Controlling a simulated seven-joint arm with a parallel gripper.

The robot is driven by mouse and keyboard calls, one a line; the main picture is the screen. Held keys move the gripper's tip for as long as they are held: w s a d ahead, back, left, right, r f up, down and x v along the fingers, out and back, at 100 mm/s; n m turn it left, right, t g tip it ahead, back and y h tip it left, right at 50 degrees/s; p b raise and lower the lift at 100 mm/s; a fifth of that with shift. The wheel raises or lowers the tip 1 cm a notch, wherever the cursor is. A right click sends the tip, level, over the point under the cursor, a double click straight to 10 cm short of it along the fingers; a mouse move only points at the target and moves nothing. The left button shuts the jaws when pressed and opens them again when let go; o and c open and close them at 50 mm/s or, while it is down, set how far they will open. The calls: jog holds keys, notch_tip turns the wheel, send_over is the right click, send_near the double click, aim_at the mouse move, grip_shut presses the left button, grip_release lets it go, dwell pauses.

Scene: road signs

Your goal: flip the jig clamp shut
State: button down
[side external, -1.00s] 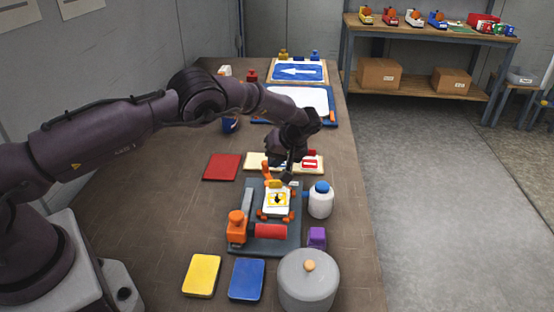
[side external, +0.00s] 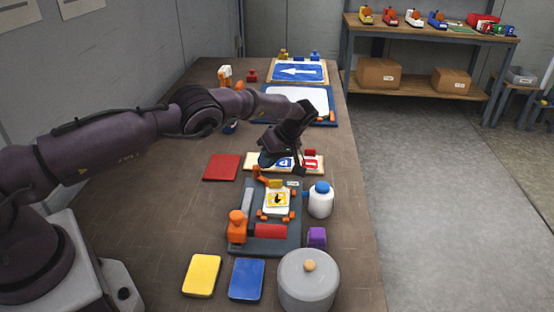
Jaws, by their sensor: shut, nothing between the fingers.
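The jig (side external: 265,245) is a dark grey plate on the table with orange corner stops. A white sign blank with a yellow-bordered picture (side external: 277,201) lies among the stops. The clamp's orange lever (side external: 259,173) is at the jig's far edge and leans up and to the left. A small yellow piece (side external: 275,183) shows beside it at the sign's far edge; I cannot tell if the clamp presses on the sign. My gripper (side external: 267,160) is shut and empty, just above and beyond the lever. Whether it touches the lever is unclear.
A red roller (side external: 270,231) and orange-knobbed tool (side external: 237,226) are at the jig's near side. A white bottle (side external: 320,201), purple block (side external: 317,237) and grey pot (side external: 308,280) stand right. A cream rack of small signs (side external: 313,164) is behind.

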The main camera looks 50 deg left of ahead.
jog(key=shift+s+a+n+g+h, duration=0.25)
jog(key=shift+s+n+g+h, duration=0.1)
jog(key=shift+n, duration=0.45)
jog(key=shift+s, duration=0.15)
jog(key=shift+s+a+f, duration=0.1)
jog(key=shift+s, duration=0.05)
jog(key=shift+s+f+n+g+h, duration=0.1)
jog(key=shift+s+n+g+h, duration=0.2)
jog(key=shift+n, duration=0.4)
dwell(1.0)
dwell(0.5)
jog(key=shift+v, duration=1.5)
notch_tip(320, 180, up, 8)
jog(key=shift+w+d+f, duration=0.2)
jog(key=shift+d+f, duration=0.05)
jog(key=shift+d, duration=0.05)
